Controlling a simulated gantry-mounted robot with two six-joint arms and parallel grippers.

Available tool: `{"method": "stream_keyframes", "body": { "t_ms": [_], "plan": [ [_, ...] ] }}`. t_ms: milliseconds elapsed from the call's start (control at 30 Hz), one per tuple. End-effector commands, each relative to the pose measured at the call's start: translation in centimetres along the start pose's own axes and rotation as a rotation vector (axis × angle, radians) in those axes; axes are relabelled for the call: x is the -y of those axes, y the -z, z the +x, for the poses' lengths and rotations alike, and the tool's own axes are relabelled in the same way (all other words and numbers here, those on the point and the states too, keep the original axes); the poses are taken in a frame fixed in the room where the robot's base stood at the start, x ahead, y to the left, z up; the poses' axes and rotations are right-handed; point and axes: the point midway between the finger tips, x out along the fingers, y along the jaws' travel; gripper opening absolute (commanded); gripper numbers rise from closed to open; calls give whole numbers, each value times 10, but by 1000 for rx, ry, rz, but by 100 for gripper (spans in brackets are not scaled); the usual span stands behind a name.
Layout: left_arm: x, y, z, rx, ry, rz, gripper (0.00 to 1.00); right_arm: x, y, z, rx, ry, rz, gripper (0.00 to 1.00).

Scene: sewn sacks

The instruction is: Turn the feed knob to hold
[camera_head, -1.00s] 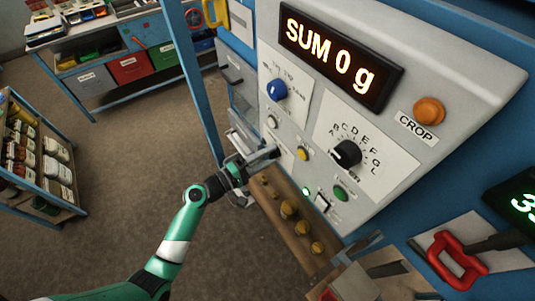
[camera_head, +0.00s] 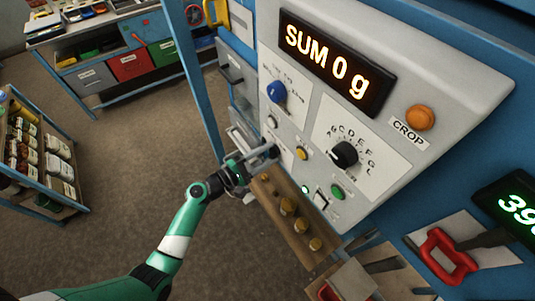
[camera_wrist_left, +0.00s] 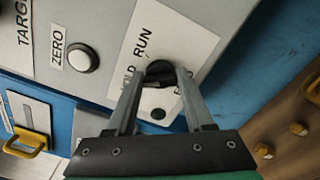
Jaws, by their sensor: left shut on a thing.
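The feed knob (camera_wrist_left: 160,69) is a dark round knob on a white plate (camera_wrist_left: 189,37) in the left wrist view. The plate reads RUN, with a partly covered word ending in LD, and another label is mostly covered by a finger. My left gripper (camera_wrist_left: 158,82) is shut on the knob, one finger on each side. The fingers hide part of the knob, and I cannot tell where its pointer stands. In the head view my left gripper (camera_head: 266,157) is at the lower left of the grey panel (camera_head: 440,70). My right gripper is not in view.
A white ZERO button (camera_wrist_left: 81,58) sits beside the plate. A blue knob (camera_head: 276,92), a black lettered dial (camera_head: 344,153) and an orange CROP button (camera_head: 420,117) are on the same panel. A wooden board with brass weights (camera_head: 288,206) lies just below the gripper.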

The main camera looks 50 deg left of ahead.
Motion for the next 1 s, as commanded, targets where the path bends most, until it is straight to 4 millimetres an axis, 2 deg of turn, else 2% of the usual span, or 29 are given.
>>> {"method": "stream_keyframes", "body": {
  "t_ms": [167,200,333,367,633,733,867,1000],
  "plan": [
    [-1,0,0,1,-1,-3,0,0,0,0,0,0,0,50],
    [-1,0,0,1,-1,-3,56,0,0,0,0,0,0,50],
    [0,0,0,1,-1,-2,79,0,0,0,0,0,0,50],
    [0,0,0,1,-1,-2,82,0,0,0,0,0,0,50],
    [0,0,-1,0,-1,-1,82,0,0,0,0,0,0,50],
    [0,1,-7,-1,0,-1,82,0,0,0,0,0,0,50],
    [0,1,-30,-3,-1,-2,82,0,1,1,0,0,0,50],
    [1,2,-65,-6,-2,-2,82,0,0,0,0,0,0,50]
  ]
}}
